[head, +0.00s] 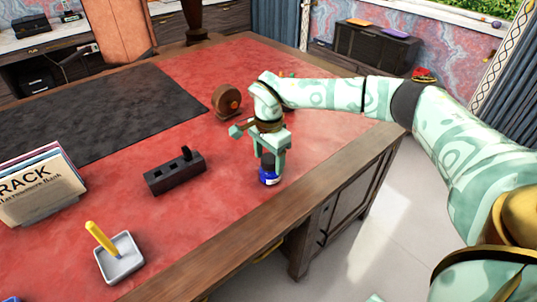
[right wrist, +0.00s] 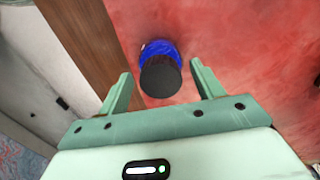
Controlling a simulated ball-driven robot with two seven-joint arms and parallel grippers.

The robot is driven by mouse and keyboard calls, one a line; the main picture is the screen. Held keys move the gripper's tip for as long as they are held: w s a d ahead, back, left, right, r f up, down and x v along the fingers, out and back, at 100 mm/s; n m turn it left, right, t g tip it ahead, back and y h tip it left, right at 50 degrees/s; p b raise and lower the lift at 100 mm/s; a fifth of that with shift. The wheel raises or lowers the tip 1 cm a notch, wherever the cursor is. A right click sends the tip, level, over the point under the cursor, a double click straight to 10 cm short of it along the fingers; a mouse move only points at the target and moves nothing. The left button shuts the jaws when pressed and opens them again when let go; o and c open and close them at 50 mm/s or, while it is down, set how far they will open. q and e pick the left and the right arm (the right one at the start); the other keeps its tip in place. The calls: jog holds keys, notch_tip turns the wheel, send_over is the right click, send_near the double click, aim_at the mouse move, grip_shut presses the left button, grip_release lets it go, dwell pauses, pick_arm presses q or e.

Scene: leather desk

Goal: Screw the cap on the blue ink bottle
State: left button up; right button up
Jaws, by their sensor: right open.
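The blue ink bottle (head: 268,179) stands upright on the red leather desk near its front edge. A dark cap (head: 267,160) sits on top of the bottle; I cannot tell how tightly. In the right wrist view the cap (right wrist: 160,76) shows as a dark ribbed disc, with the blue bottle (right wrist: 157,48) behind it. My right gripper (head: 270,162) points down over the bottle. Its fingers are open on either side of the cap, with a visible gap at each side in the right wrist view (right wrist: 162,72). My left gripper is not in view.
A dark wooden block (head: 174,173) with a slot piece, a white tray with a yellow stick (head: 118,257) and books (head: 38,187) stand left on the desk. A brown round tape-like object (head: 226,101) is behind my gripper. The wooden edge (head: 215,265) is close in front.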

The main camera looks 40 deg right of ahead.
jog(key=c, duration=1)
jog(key=shift+f, duration=0.1)
jog(key=shift+m+p, duration=0.6)
jog(key=shift+m, duration=0.1)
jog(key=shift+m+p, duration=0.4)
jog(key=shift+m, duration=0.9)
